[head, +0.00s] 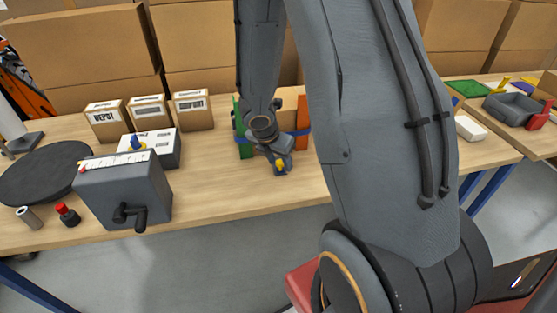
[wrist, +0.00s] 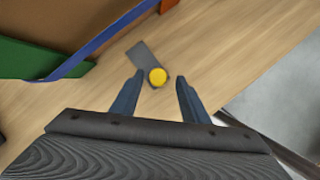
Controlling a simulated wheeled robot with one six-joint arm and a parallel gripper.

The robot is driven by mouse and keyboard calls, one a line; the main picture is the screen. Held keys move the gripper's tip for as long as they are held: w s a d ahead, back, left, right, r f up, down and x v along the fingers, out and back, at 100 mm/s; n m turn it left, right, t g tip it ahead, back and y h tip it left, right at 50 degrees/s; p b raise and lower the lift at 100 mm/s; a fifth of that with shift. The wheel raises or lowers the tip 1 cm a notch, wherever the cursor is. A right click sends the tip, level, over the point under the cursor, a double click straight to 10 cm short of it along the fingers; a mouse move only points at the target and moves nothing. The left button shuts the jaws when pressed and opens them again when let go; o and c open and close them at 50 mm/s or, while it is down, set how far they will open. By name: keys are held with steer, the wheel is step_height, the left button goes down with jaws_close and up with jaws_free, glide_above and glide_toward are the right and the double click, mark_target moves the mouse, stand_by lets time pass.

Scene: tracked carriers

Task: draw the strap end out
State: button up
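A flat grey tab (wrist: 143,58) with a round yellow knob (wrist: 157,77) lies on the wooden table, beside a blue strap (wrist: 105,38). I cannot tell whether the tab joins the strap. The strap runs along a brown block between a green panel (wrist: 35,60) and an orange panel (wrist: 168,5). The green (head: 238,110) and orange (head: 303,118) panels also show in the head view. My gripper (wrist: 159,76) is open, with its two fingers apart on either side of the knob in the picture. It also shows in the head view (head: 281,165); contact cannot be seen.
A grey box with a crank (head: 125,195), a white-topped box (head: 160,145) and a dark round disc (head: 45,172) stand left. Small labelled cartons (head: 148,112) are behind. The table's front edge is close to my gripper.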

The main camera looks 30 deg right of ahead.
steer(key=p+v, duration=0.1)
steer(key=v, duration=0.6)
steer(key=shift+a+r+p, duration=0.15)
steer(key=shift+r+p, duration=0.2)
stand_by(0.4)
